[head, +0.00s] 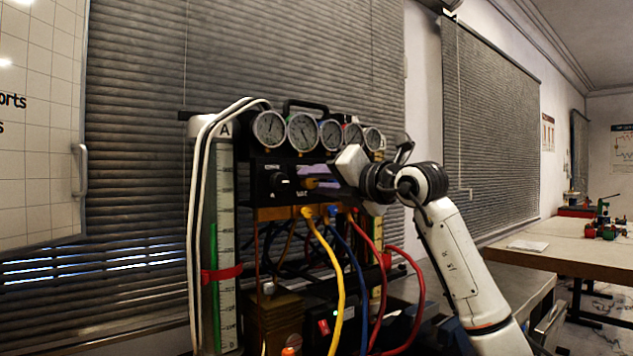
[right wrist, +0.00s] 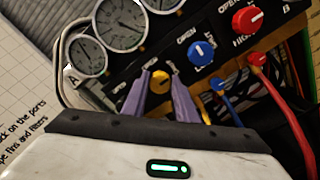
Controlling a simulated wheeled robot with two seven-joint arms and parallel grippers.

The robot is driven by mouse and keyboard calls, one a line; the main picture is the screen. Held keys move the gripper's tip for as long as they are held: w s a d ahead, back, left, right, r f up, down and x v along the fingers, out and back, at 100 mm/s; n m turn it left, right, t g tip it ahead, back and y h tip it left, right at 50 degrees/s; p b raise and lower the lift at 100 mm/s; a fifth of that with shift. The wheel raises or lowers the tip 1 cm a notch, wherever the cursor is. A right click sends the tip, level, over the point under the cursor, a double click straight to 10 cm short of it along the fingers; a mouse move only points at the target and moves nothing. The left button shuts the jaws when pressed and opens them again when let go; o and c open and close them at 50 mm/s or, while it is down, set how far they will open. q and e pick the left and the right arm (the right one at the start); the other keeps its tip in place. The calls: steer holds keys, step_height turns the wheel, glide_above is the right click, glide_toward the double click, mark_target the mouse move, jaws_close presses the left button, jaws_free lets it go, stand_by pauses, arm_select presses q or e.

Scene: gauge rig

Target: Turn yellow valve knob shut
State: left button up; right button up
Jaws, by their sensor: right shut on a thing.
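The yellow valve knob (right wrist: 160,77) is on the dark panel of the gauge rig, between the two purple fingers in the right wrist view. My right gripper (right wrist: 161,84) is shut on it, with one finger on each side. In the head view my right gripper (head: 318,184) reaches the panel from the right, and its body hides much of the panel there. The way the knob's pointer is turned is too small to tell. My left gripper is not in view.
Blue (right wrist: 202,52) and red (right wrist: 248,19) knobs sit to the right on the panel. A black knob (head: 280,181) shows in the head view. Round gauges (head: 269,129) line the top. Yellow (head: 337,270), blue and red (head: 414,310) hoses hang below. A workbench (head: 560,246) stands far right.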

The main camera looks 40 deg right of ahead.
steer(key=shift+r, duration=0.1)
steer(key=o, duration=1.1)
steer(key=shift+c, duration=0.2)
steer(key=shift+s, duration=0.15)
steer(key=s+b, duration=0.2)
steer(key=s, duration=0.8)
steer(key=shift+d, duration=0.4)
